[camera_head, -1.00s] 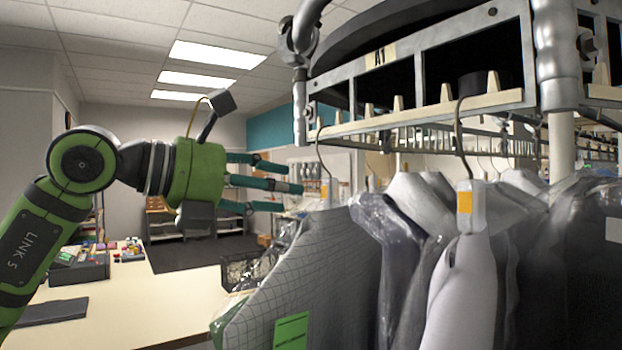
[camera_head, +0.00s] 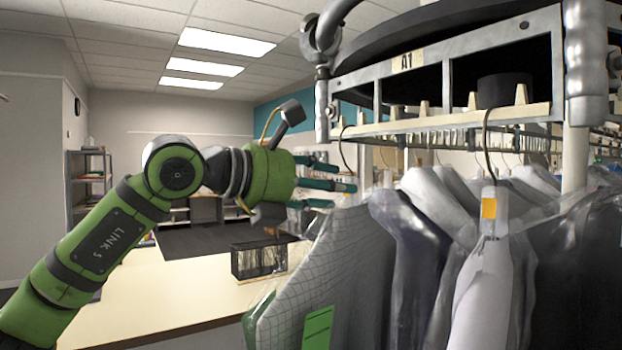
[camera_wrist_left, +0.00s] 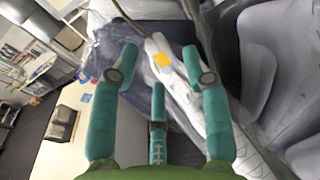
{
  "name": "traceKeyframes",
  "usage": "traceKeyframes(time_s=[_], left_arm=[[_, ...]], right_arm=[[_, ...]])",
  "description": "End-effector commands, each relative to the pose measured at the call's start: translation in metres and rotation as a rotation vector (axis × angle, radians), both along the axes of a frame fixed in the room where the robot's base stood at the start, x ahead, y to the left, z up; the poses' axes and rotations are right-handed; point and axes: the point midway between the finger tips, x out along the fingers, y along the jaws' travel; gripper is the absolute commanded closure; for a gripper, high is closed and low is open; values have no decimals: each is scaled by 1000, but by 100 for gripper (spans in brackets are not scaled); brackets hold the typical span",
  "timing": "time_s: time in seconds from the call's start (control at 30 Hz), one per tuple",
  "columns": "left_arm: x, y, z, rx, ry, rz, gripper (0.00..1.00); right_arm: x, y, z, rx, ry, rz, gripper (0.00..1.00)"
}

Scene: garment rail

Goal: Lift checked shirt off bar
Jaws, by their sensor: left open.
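The checked shirt (camera_head: 322,275) is pale grey with a thin dark grid and a green tag (camera_head: 318,328). It hangs at the near left end of the rail, on a hanger whose hook (camera_head: 344,150) rises to the bar. My left gripper (camera_head: 343,187) is open at the hanger's neck, just above the shirt's collar. In the wrist view, the hanger's pale neck with an orange label (camera_wrist_left: 162,60) lies between the spread teal fingers, and the checked cloth (camera_wrist_left: 248,158) is at lower right. I cannot tell whether the fingers touch it. My right gripper is not in view.
The metal rail frame (camera_head: 470,125), marked A1, is close above the hangers. Several bagged garments (camera_head: 405,240) hang tightly on the shirt's right. A pale counter (camera_head: 190,290) with a black wire basket (camera_head: 258,260) is at left. There is open room left of the shirt.

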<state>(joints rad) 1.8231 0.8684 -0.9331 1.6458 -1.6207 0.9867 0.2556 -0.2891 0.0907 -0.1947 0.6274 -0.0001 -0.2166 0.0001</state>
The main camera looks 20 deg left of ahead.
Motion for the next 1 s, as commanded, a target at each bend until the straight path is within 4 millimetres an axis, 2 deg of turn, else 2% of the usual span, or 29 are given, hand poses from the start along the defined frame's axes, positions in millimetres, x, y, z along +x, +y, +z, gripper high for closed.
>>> traceKeyframes(time_s=[0.23,0.43,0.93,0.97,1.0], left_arm=[[20,-16,-3,0,0,-2,53],[32,-25,-6,1,0,-2,53],[37,-30,-7,1,-1,-1,53],[37,-30,-7,1,-1,-1,65],[37,-30,-7,1,-1,-1,81]], right_arm=[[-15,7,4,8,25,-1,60],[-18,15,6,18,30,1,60],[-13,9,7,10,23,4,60],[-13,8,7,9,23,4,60],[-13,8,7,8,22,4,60]])
